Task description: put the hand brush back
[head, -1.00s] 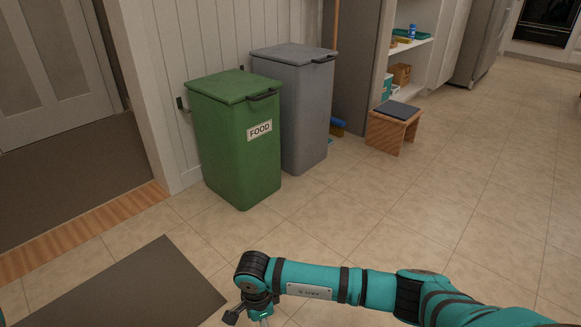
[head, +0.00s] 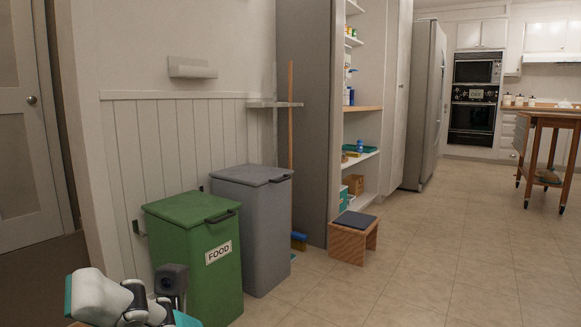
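I cannot make out a hand brush in the head view. A blue brush head with yellowish bristles (head: 299,240) is on the floor beside the grey bin, below a long wooden handle (head: 290,110) that stands against the wall; it looks like a broom. My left gripper (head: 150,305) is partly in view at the lower left, in front of the green bin; its fingers are not clear and I see nothing held. My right gripper is out of view.
A green FOOD bin (head: 195,250) and a grey bin (head: 262,225) stand along the wall. A small wooden step stool (head: 350,243) stands before open shelves (head: 362,107). A wall shelf (head: 273,104) is above the bins. The tiled floor (head: 430,260) to the right is clear.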

